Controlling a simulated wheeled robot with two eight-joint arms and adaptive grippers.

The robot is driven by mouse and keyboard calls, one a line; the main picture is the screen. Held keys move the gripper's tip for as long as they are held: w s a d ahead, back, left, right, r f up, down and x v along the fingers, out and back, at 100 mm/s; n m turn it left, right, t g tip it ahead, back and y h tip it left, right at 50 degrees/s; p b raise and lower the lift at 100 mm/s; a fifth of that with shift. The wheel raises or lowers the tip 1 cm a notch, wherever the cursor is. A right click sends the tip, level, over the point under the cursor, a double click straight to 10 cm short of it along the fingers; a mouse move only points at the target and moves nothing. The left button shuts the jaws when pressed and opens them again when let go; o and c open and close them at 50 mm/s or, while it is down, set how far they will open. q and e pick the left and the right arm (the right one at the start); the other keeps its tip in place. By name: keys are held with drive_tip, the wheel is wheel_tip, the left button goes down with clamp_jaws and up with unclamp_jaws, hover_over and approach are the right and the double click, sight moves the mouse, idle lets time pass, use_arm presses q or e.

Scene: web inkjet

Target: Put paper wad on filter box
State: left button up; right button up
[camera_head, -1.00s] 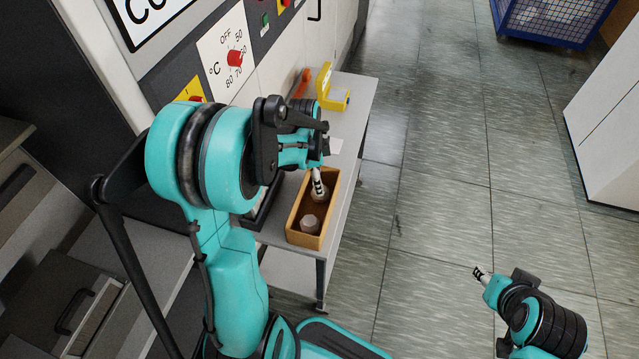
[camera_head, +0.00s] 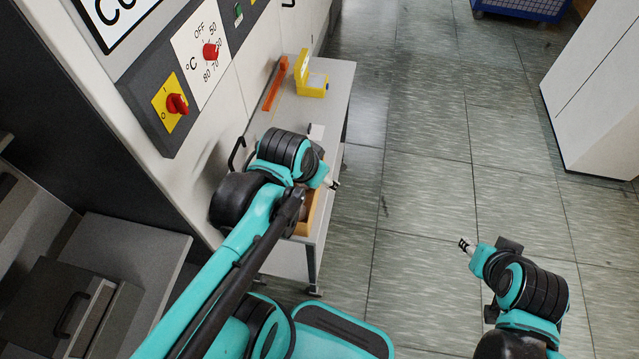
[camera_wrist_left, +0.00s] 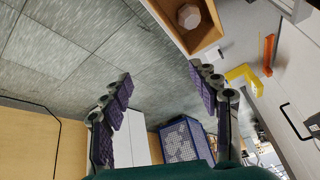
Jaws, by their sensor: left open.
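A pale, faceted paper wad (camera_wrist_left: 188,15) lies in a wooden tray (camera_wrist_left: 207,38) in the left wrist view. In the head view my left arm hides most of this tray (camera_head: 303,228). A yellow box with a raised lid (camera_head: 312,84), seemingly the filter box, stands farther back on the same bench; it also shows in the left wrist view (camera_wrist_left: 243,78). My left gripper (camera_head: 333,184) is beside the tray's right side. In the wrist view its fingers (camera_wrist_left: 160,98) are wide apart, with nothing between them. My right gripper (camera_head: 465,246) hangs over the floor, its small tips unclear.
An orange object (camera_head: 275,84) lies left of the yellow box, against the machine. The machine panel (camera_head: 178,95) with red knobs borders the narrow bench (camera_head: 335,95) on the left. A white cabinet (camera_head: 595,110) stands far right. The floor between is clear.

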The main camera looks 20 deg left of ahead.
use_arm(q)
drive_tip(key=shift+s+d+n+t, duration=0.8)
drive_tip(key=shift+s+d+n, duration=0.15)
drive_tip(key=shift+s+n, duration=0.3)
drive_tip(key=shift+f, duration=0.1)
drive_tip(key=shift+f+b, duration=0.4)
drive_tip(key=shift+b, duration=0.05)
